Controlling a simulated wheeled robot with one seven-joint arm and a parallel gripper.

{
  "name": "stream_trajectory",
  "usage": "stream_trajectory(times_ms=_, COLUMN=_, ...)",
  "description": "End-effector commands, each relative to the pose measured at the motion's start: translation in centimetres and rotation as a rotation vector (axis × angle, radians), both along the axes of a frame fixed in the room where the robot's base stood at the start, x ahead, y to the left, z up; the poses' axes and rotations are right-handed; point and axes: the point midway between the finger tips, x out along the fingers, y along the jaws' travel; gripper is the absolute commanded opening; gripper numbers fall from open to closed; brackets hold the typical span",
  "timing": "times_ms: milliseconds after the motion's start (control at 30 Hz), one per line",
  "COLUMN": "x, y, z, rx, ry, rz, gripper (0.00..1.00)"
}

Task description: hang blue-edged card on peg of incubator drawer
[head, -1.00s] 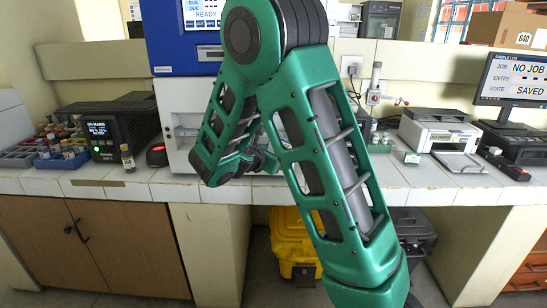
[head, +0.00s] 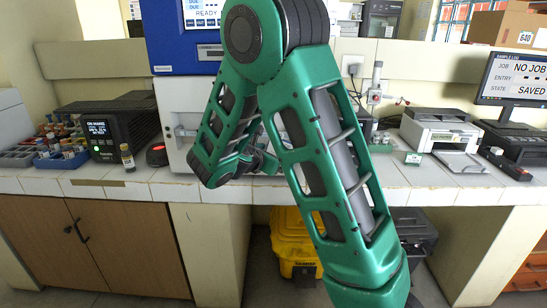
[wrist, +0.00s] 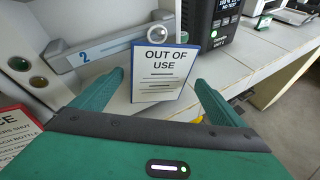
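A drawer front (wrist: 105,47) marked "2" is left of the card. In the head view my arm hides the card and most of the gripper.
A red-edged notice (wrist: 14,133) is at lower left in the wrist view, below green and amber lamps. A black device (wrist: 212,22) stands right of the card. In the head view, the blue and white incubator (head: 170,100) stands behind my arm, and a printer (head: 437,130) is further right.

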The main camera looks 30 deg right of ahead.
Motion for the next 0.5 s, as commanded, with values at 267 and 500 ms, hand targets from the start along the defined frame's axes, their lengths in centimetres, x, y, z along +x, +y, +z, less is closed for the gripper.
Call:
stream_trajectory(times_ms=267, x=-2.2, y=4.0, z=1.9, rx=0.0, ry=-0.003, rz=0.006, gripper=0.93)
stream_trajectory(times_ms=500, x=-4.0, y=6.9, z=3.3, rx=0.0, ry=-0.004, rz=0.004, gripper=0.93)
